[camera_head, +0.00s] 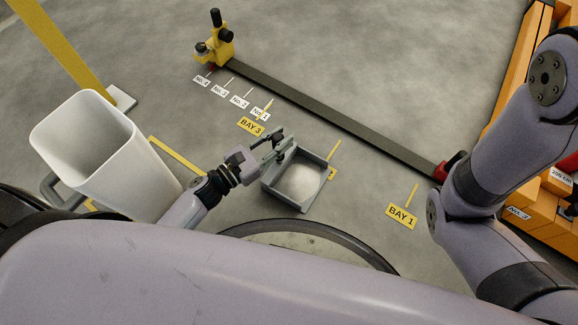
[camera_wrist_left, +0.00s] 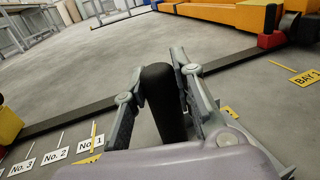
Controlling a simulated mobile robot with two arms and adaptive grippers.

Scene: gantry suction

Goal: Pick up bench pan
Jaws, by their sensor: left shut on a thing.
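The bench pan (camera_head: 287,198) is a grey, open, square-sided pan with a pale heap in it, in the middle of the head view. My left gripper (camera_head: 270,148) is at its far left side, shut on its handle. In the left wrist view the black upright handle (camera_wrist_left: 164,105) stands between the two fingers of my left gripper (camera_wrist_left: 160,85). Part of the pan's grey body (camera_wrist_left: 262,143) shows behind the right finger. Whether the pan touches the floor I cannot tell. My right arm shows at the right of the head view, but its gripper is out of view.
A tall white bin (camera_head: 125,150) stands left of my left arm. A dark floor rail (camera_head: 320,115) runs behind the pan, with a yellow unit (camera_head: 216,45) at its far end. Orange shelving (camera_head: 515,75) is at right. Floor near the Bay 1 sign (camera_head: 401,215) is clear.

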